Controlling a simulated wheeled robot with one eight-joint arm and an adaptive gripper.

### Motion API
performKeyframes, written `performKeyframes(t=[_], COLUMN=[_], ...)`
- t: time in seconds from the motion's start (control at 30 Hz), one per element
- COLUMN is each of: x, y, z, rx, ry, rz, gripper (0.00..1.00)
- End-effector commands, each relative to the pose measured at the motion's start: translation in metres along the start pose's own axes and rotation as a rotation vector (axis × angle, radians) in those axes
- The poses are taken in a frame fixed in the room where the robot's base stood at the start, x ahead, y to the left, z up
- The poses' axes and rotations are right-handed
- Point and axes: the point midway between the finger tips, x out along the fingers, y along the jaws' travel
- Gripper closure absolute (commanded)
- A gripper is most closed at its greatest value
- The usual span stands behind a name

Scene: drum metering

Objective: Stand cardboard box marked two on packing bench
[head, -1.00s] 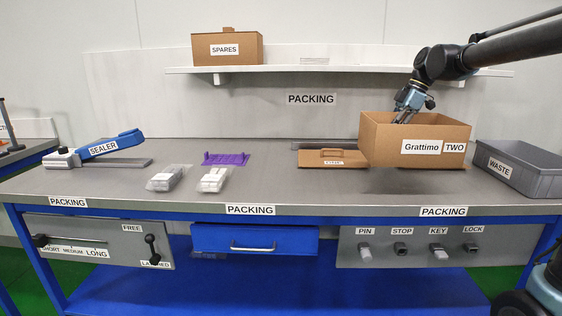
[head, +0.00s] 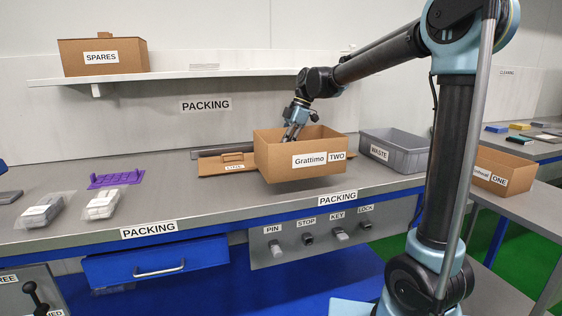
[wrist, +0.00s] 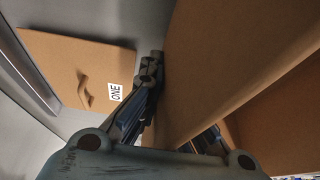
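The cardboard box marked two (head: 300,160), labelled "Grattimo TWO", is upright and open-topped over the packing bench (head: 160,200). A dark shadow shows under it, and it appears held slightly above the bench top. My gripper (head: 291,137) reaches down to the rim at its back left and is shut on a wall of the box. In the wrist view the box wall (wrist: 215,60) runs between my fingers (wrist: 165,110). One finger is mostly hidden behind the cardboard.
A flat cardboard piece marked ONE (wrist: 85,75) lies left of the box, and a grey waste bin (head: 395,155) stands right. Bagged packs (head: 103,203) and a purple rack (head: 115,179) are further left. Box one (head: 500,175) is on another surface at right.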

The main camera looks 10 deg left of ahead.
Motion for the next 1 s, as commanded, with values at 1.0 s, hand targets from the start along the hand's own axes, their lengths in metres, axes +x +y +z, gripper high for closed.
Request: performKeyframes(t=[1.0], x=[0.044], y=[0.001], z=[0.019], rx=[0.002], ry=[0.000], rz=[0.001], gripper=[0.75])
